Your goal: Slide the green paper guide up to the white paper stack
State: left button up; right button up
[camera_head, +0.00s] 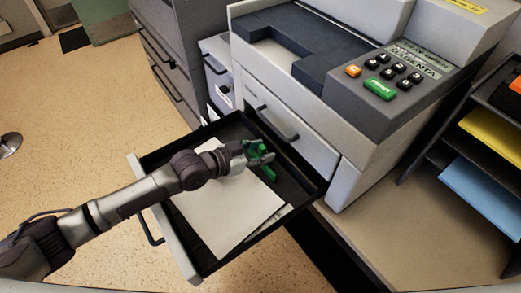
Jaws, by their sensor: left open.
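The green paper guide (268,173) stands on the dark floor of the pulled-out paper drawer (293,163), partly hidden by my left gripper. The white paper stack (222,216) lies flat in the drawer, toward the front and left of the guide. My left gripper (262,157) is open, over the drawer at the upper end of the guide. I cannot tell whether its fingers touch the guide. My left arm crosses above the drawer's front and part of the stack. My right gripper is not in view.
The printer (330,75) with its keypad stands behind the drawer. Its closed lower drawer front (290,130) rises right behind the open one. A shelf with yellow (492,135) and blue (485,190) paper stands at the right. Open floor (80,130) lies at the left.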

pick_arm(q)
jog(key=shift+c, duration=1.4)
jog(key=c, duration=0.6)
jog(key=s+a, duration=0.1)
jog(key=a, duration=0.1)
jog(key=s+a+p, duration=0.1)
jog(key=s+a, duration=0.1)
jog(key=shift+s+a, duration=0.1)
jog(key=shift+a, duration=0.15)
jog(key=shift+d, duration=0.1)
